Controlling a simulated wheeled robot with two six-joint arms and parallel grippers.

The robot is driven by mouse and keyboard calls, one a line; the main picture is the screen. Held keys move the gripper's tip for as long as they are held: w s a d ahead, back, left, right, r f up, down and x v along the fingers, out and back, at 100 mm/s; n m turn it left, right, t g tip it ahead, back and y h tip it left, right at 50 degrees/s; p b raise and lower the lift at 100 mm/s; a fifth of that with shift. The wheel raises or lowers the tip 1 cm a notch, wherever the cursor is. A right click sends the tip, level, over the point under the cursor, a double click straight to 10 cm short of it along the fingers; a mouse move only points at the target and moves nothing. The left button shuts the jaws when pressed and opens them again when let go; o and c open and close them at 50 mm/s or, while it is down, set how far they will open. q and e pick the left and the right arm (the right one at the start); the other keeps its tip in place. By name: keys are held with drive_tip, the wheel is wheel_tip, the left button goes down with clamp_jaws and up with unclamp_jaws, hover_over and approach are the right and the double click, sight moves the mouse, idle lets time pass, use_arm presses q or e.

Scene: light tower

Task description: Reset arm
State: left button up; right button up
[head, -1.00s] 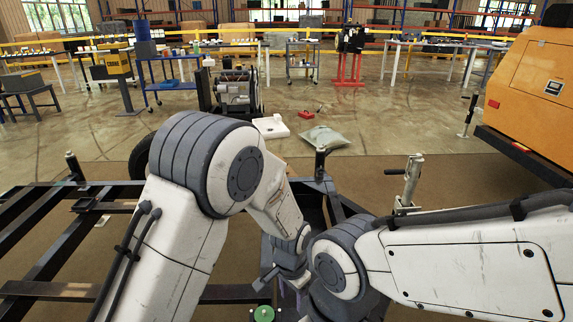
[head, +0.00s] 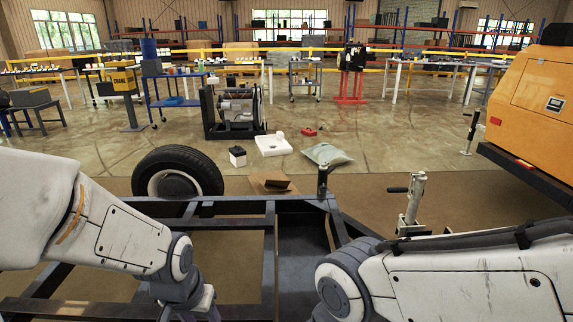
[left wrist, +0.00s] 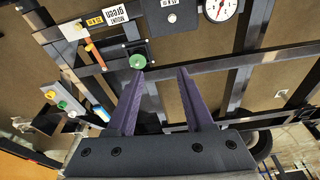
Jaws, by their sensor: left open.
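My left arm (head: 130,240) reaches in from the left in the head view, low over the dark metal frame (head: 240,207). Its gripper is at or below the bottom edge there. In the left wrist view the left gripper (left wrist: 160,76) has its two purple fingers spread apart with nothing between them. A round green knob (left wrist: 137,61) shows just beyond the left fingertip, apart from it. My right arm (head: 450,275) comes in from the right in the head view. Its gripper is cut off by the bottom edge.
A tyre (head: 178,176) stands behind the frame. A jack post (head: 412,205) rises near the right arm. An orange machine (head: 540,95) stands at the right.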

use_arm(q)
drive_tip(key=s+d+r+m+g, duration=0.1)
drive_tip(key=s+d+r+m, duration=0.2)
drive_tip(key=s+d, duration=0.3)
drive_tip(key=s+d+r+m+g, duration=0.1)
drive_tip(key=s+d+r+m, duration=0.15)
drive_tip(key=s+d, duration=0.35)
wheel_tip(320, 180, up, 21)
drive_tip(key=a+p, duration=0.1)
drive_tip(key=p, duration=2)
drive_tip(key=shift+s+m+h, duration=0.3)
drive_tip(key=shift+m+h, duration=0.05)
drive_tip(key=shift+h, duration=0.05)
